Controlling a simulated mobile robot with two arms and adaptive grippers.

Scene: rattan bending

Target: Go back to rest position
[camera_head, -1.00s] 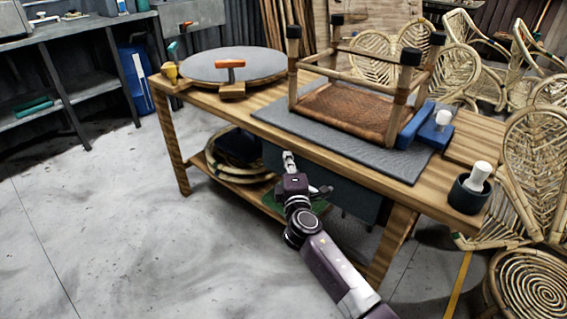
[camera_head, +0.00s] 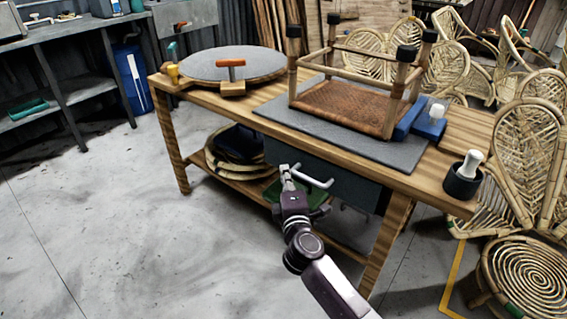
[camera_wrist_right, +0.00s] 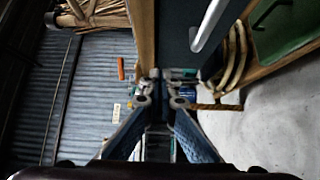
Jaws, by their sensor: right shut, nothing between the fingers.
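My right gripper (camera_head: 287,172) is in front of the wooden workbench (camera_head: 225,105), below the level of its top. In the head view it appears close to the white bar handle (camera_head: 312,177) of the dark drawer (camera_head: 350,186); I cannot tell whether they touch. In the right wrist view the fingertips (camera_wrist_right: 162,98) are together with nothing between them. The drawer handle also shows in the right wrist view (camera_wrist_right: 210,25), to the right of the fingers. My left gripper is not in view.
An upturned stool frame (camera_head: 345,102) with a woven seat stands on a grey mat (camera_head: 275,112) on the bench. A round grey-topped board (camera_head: 235,63) lies at its left end. Rattan chairs (camera_head: 530,140) crowd the right. The grey floor (camera_head: 110,220) at left is clear.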

